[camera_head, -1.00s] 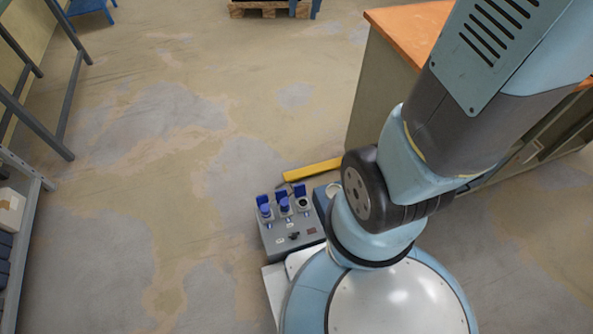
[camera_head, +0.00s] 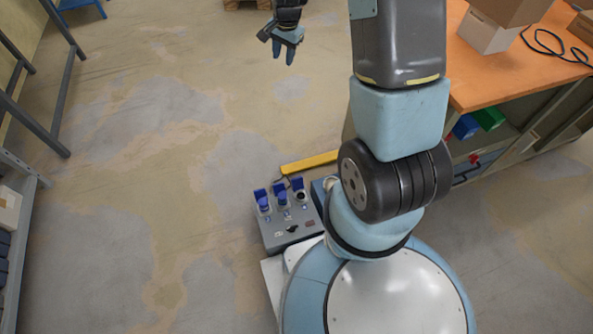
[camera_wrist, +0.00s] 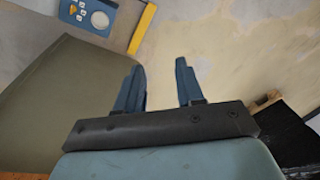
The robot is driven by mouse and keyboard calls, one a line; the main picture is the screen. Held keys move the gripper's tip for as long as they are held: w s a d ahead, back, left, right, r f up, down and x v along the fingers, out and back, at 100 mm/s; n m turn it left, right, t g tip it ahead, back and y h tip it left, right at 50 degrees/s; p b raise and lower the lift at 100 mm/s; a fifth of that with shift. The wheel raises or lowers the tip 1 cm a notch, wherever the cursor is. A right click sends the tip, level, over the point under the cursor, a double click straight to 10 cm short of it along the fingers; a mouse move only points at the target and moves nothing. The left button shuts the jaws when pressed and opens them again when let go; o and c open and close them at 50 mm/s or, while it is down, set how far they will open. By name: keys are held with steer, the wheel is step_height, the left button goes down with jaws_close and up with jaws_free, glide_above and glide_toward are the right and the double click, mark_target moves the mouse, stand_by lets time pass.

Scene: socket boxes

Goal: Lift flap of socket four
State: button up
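A grey socket box (camera_head: 287,236) with three sockets and raised blue flaps (camera_head: 280,188) sits on my base in the head view. Blue parts sit in its left two sockets; the right one shows a dark round opening. A blue panel (camera_head: 319,188) beside it is mostly hidden by my arm. The wrist view shows a blue panel (camera_wrist: 76,23) with a round pale cover (camera_wrist: 99,19) at the top left. I cannot tell which socket is number four. My gripper (camera_head: 284,59) is raised away from the boxes, empty; its fingers (camera_wrist: 160,66) stand apart.
A yellow bar (camera_head: 309,162) lies behind the boxes. A workbench (camera_head: 500,58) with cardboard boxes (camera_head: 487,36) and a black cable stands right. Metal shelving (camera_head: 14,215) is at the left. The floor between is clear.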

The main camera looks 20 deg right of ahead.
step_height(320, 180, down, 10)
steer(key=w+m, duration=0.1)
steer(key=m, duration=0.1)
steer(key=m+g, duration=0.3)
steer(key=m, duration=0.3)
glide_toward(297, 183)
steer(key=shift+h, duration=0.3)
steer(key=f, duration=0.5)
steer(key=shift+w+f, duration=0.15)
steer(key=shift+w, duration=0.2)
jaws_close()
